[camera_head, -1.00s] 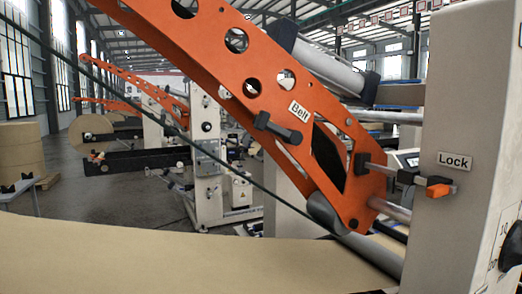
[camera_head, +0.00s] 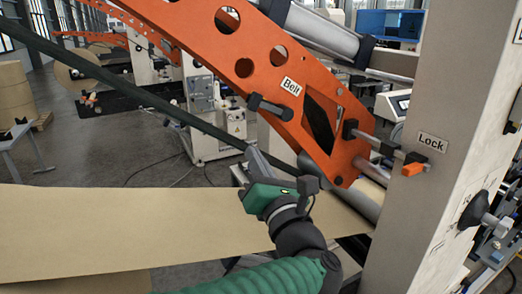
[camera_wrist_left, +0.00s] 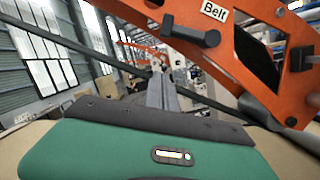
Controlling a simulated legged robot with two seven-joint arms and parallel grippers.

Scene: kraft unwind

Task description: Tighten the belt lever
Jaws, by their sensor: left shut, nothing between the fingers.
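The dark belt lever (camera_head: 270,107) is mounted on the orange arm (camera_head: 238,68), just below the white "Belt" label (camera_head: 290,87). In the left wrist view, the belt lever (camera_wrist_left: 190,31) is up and to the right of the fingers. My left gripper (camera_head: 251,153) is below the lever and apart from it, in front of the brown web. Its fingers point up and are shut on nothing; in the left wrist view the gripper (camera_wrist_left: 160,80) also looks shut. My right gripper is not in view.
A black belt (camera_head: 112,80) runs diagonally down toward the roller. The brown paper web (camera_head: 120,225) spreads below. An orange-tipped lock lever (camera_head: 412,168) sits at the grey column (camera_head: 445,90) on the right, beside the "Lock" label (camera_head: 432,142).

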